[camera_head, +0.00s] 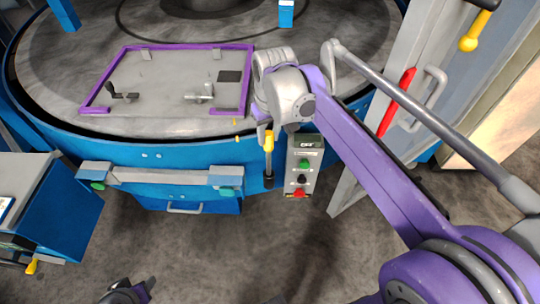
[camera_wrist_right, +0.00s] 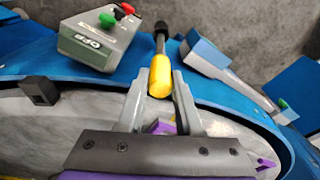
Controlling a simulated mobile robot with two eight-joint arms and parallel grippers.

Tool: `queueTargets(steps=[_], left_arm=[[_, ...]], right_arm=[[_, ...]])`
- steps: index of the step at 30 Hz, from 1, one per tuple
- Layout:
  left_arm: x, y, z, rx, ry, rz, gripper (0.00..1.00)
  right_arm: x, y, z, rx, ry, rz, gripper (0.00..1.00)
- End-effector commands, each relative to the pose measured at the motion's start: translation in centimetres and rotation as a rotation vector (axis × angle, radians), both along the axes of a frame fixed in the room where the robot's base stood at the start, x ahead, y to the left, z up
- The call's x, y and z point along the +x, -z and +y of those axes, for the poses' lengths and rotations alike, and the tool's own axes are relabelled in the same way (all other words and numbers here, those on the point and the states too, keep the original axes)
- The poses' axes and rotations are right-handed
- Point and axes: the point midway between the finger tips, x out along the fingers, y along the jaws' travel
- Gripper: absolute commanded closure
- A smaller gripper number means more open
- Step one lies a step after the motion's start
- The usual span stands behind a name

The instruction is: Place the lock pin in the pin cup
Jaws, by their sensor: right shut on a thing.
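The lock pin has a yellow handle (camera_head: 268,141) and a dark shaft below it. My right gripper (camera_wrist_right: 160,84) is shut on the yellow handle (camera_wrist_right: 160,76). In the head view it holds the pin roughly upright, in front of the blue rim and left of the control box. A wider dark cylinder (camera_head: 269,182) shows at the shaft's lower end, perhaps the pin cup; I cannot tell whether the shaft is inside it. My left gripper (camera_head: 128,292) shows only partly at the bottom edge, its jaws unclear.
The control box (camera_head: 303,165) with green, black and red buttons is close to the pin's right. A grey bar with green ends (camera_head: 160,175) is to its left. A purple-framed plate (camera_head: 170,85) lies on the round table. Floor is clear in front.

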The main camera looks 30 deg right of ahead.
Motion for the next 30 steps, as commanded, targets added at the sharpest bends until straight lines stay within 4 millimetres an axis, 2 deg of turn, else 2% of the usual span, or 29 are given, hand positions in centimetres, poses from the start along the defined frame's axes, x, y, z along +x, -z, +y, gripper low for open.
queueTargets(steps=[12,25,26,30], left_arm=[[-0.1,0.5,0.0,0.000,0.000,0.002,0.50],[-0.2,0.7,0.0,0.000,0.000,0.004,0.50],[-0.2,0.8,0.0,0.000,0.000,0.004,0.50],[-0.2,0.7,0.0,0.000,0.000,0.003,0.50]], right_arm=[[0.0,5.1,0.0,0.000,0.000,0.000,1.00],[0.0,5.8,0.0,0.000,0.000,0.000,1.00],[0.0,5.8,0.0,0.000,0.000,0.000,0.64],[0.0,5.7,0.0,0.000,0.000,0.000,0.39]])
